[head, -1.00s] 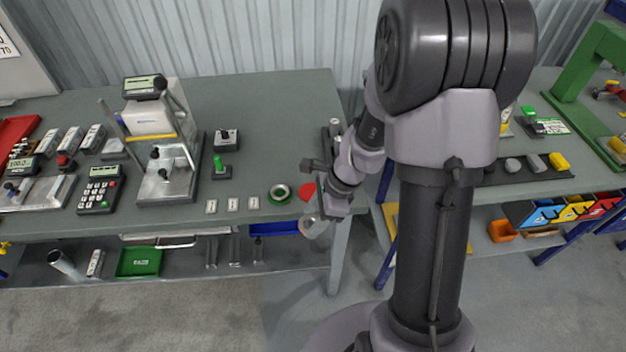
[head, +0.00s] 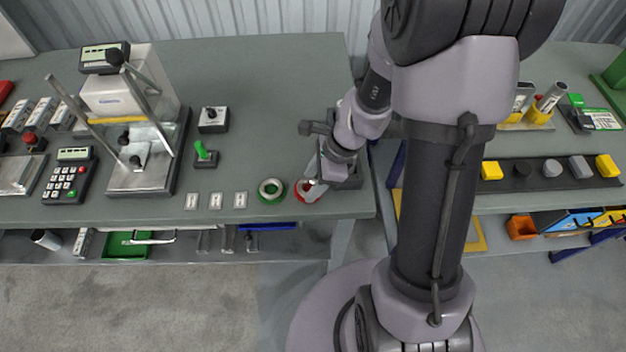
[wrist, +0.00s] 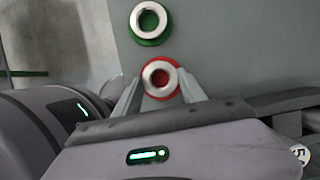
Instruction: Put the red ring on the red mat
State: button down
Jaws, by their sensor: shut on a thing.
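A pale ring (wrist: 160,65) with red showing through its hole is between my two fingertips. My gripper (wrist: 160,82) is shut on it; in the head view my gripper (head: 314,187) is at the front right corner of the table. The red mat (wrist: 160,97) is directly under the ring, with its red edge showing around it. In the head view the red mat (head: 298,194) is partly hidden by my gripper. I cannot tell whether the ring touches the mat or hovers just above it.
A similar pale ring (wrist: 147,8) lies on a green mat (wrist: 149,41), just left of the red mat in the head view. Several small white tags (head: 216,201) lie further left. The table's front edge is close to the mats.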

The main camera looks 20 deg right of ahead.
jog(key=c, duration=0.7)
grip_release()
jog(key=shift+f, duration=0.1)
jog(key=shift+o, duration=0.2)
jog(key=s+r+n+t+h+p, duration=0.1)
jog(key=s+r+n+p, duration=0.15)
jog(key=r, duration=0.75)
jog(key=s+r+n+p, duration=0.1)
jog(key=r+n+p, duration=0.25)
jog(key=r, duration=0.65)
jog(key=s+a+r+n+t+h, duration=0.1)
jog(key=s+a+r+n+t, duration=0.3)
jog(key=s+r+n, duration=0.6)
notch_tip(320, 180, down, 9)
jog(key=w+n+b, duration=0.1)
jog(key=b, duration=0.7)
jog(key=shift+a+r+g, duration=0.15)
jog(key=shift+a+g, duration=0.15)
jog(key=shift+a, duration=0.1)
